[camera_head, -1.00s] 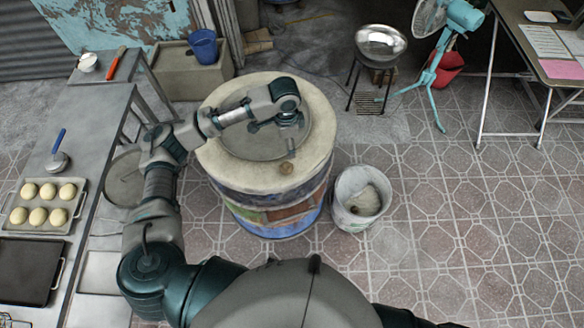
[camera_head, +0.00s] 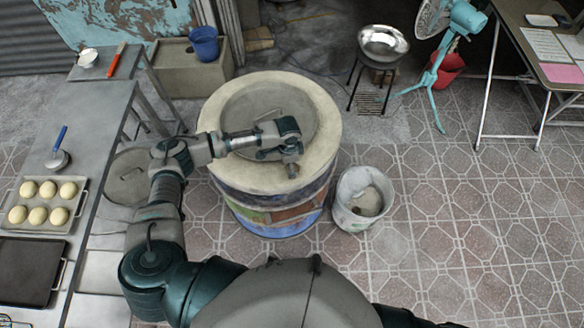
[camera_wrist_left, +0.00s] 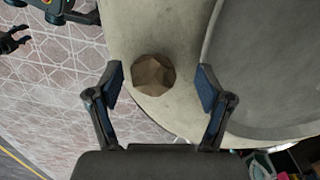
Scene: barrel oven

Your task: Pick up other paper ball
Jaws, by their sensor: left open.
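A brown, faceted paper ball (camera_head: 292,170) sits on the pale front rim of the barrel oven (camera_head: 325,135). In the left wrist view the paper ball (camera_wrist_left: 153,74) lies between the two open fingers of my left gripper (camera_wrist_left: 160,84), apart from both fingertips. In the head view my left gripper (camera_head: 290,154) is above the rim, right by the ball, and its wrist partly hides the fingers. A dark gripper-like shape (camera_wrist_left: 12,40), probably my right gripper, is small at the left edge of the wrist view; its jaws are unclear.
A whitish bucket (camera_head: 350,212) with something brownish inside stands right of the barrel. A round lid (camera_head: 128,180) is left of it. A metal table (camera_head: 95,125) with a dough tray (camera_head: 62,222) is at the left.

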